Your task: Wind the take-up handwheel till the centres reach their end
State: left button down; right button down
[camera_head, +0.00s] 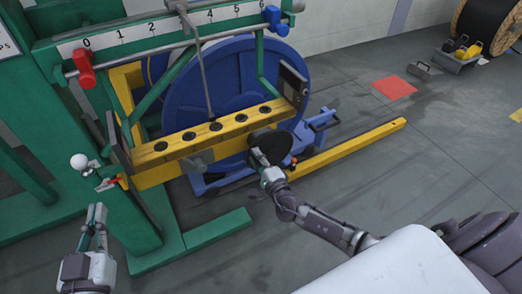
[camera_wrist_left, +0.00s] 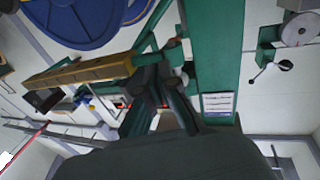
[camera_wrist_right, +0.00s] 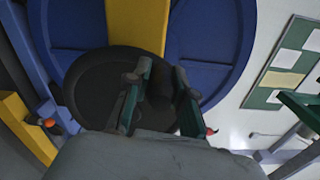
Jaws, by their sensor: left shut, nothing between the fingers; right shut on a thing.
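The take-up handwheel is a black disc (camera_head: 272,143) at the right end of the yellow beam; it also fills the middle of the right wrist view (camera_wrist_right: 92,88). My right gripper (camera_head: 265,174) is at the wheel's near face, its fingers on either side of a dark handle (camera_wrist_right: 161,82), shut on it. Behind the wheel stands a large blue reel (camera_head: 215,88). The centres cannot be made out clearly.
A yellow beam (camera_head: 178,147) with several black round holes crosses the green frame. Above it is a numbered scale (camera_head: 150,30) with a red block (camera_head: 84,66) and a blue block (camera_head: 274,17). A white-knobbed lever (camera_head: 79,161) stands near my left gripper. Floor at right is mostly clear.

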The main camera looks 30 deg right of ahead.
aim_at(250, 162)
jog(key=shift+a+f+n, duration=0.3)
jog(key=shift+f+n, duration=0.35)
jog(key=shift+n, duration=0.35)
pick_arm(q)
jog(key=shift+f, duration=0.4)
pick_arm(e)
jog(key=shift+a+f+n, duration=0.2)
jog(key=shift+f+n, duration=1.5)
jog(key=shift+n, duration=0.6)
pick_arm(q)
jog(key=shift+r, duration=0.1)
